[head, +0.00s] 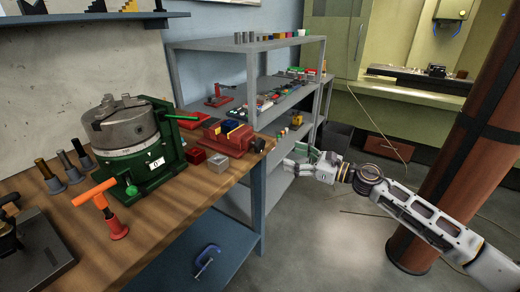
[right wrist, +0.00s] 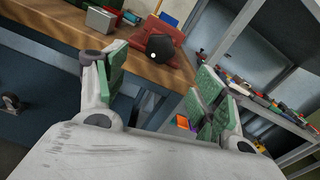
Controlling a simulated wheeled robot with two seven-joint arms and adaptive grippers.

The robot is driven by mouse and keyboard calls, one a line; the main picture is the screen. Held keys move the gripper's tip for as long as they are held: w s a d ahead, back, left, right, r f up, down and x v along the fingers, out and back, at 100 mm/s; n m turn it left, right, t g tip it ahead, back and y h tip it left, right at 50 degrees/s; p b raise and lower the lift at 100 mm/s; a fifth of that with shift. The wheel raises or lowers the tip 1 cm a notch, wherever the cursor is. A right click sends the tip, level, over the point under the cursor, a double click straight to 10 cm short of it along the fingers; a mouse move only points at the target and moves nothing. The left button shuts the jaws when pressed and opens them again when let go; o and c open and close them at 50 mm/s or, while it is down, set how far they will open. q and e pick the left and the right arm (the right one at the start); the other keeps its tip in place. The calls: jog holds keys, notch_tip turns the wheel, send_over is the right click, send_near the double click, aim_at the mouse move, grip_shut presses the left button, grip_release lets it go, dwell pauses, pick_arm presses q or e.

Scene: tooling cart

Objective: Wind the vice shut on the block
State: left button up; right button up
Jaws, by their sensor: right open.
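The red vice (head: 238,145) sits on the wooden bench near its right end; in the right wrist view its red body (right wrist: 170,54) is at the top. A blue piece (head: 228,126) shows between its jaws, with yellow beside it; whether it touches both jaws I cannot tell. The vice's dark round knob (head: 259,145) faces my right gripper and also shows in the right wrist view (right wrist: 160,47). My right gripper (head: 291,160) is open and empty, with green finger pads, apart from the knob and to its right. My left gripper is out of view.
A small grey block (head: 218,163) and a red box (head: 195,156) sit left of the vice. A green-based chuck (head: 122,130) stands further left. A grey shelf unit (head: 252,85) with small parts rises behind. A brown column (head: 466,130) stands at right.

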aim_at(262, 146)
jog(key=shift+w+a, duration=0.1)
dwell(0.3)
jog(key=shift+p+x, duration=0.3)
jog(key=shift+x, duration=6.45)
jog(key=shift+c, duration=0.3)
jog(key=c, duration=1)
